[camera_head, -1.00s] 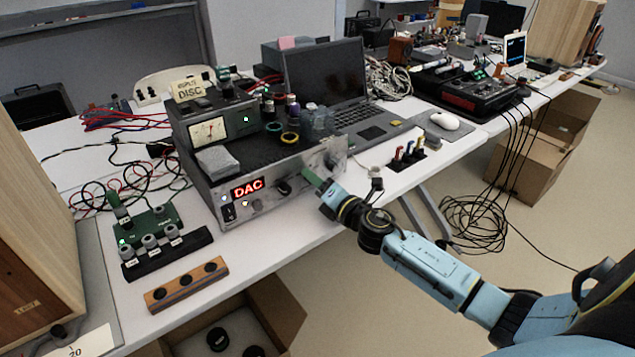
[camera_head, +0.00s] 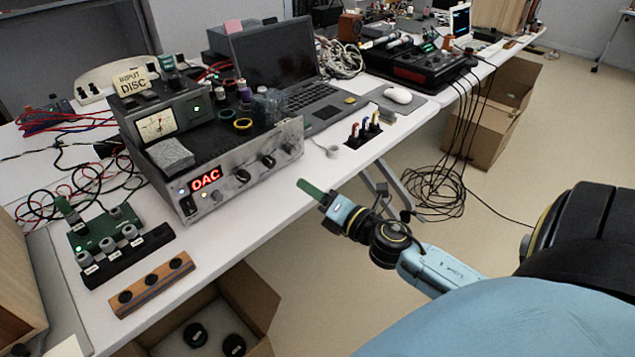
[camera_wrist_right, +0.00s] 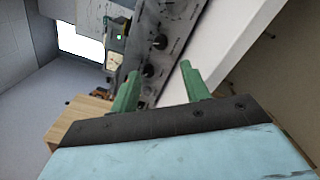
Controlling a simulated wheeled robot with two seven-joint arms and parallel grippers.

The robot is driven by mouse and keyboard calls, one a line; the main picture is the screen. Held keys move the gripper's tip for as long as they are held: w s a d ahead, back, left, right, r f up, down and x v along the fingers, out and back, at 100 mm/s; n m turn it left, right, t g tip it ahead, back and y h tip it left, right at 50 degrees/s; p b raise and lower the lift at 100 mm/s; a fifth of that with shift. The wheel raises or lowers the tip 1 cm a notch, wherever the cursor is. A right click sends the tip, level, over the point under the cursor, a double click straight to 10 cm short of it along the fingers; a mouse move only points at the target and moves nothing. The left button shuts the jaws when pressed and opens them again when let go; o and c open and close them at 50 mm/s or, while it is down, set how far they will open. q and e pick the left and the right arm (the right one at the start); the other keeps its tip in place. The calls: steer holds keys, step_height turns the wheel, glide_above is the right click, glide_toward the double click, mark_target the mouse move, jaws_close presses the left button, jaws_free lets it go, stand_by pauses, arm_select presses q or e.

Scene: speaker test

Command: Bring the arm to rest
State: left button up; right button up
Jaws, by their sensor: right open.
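My right gripper (camera_head: 309,190) has green fingers and a light blue arm. My left gripper is in neither view.
The white table (camera_head: 262,225) carries a laptop (camera_head: 275,55), a green circuit board (camera_head: 108,230) and a wooden block with holes (camera_head: 152,284). An open cardboard box (camera_head: 255,300) stands below it. Black cables (camera_head: 437,190) coil on the floor. Open floor lies right of the table.

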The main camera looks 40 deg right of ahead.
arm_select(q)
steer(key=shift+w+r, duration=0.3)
arm_select(e)
steer(key=shift+s, duration=0.45)
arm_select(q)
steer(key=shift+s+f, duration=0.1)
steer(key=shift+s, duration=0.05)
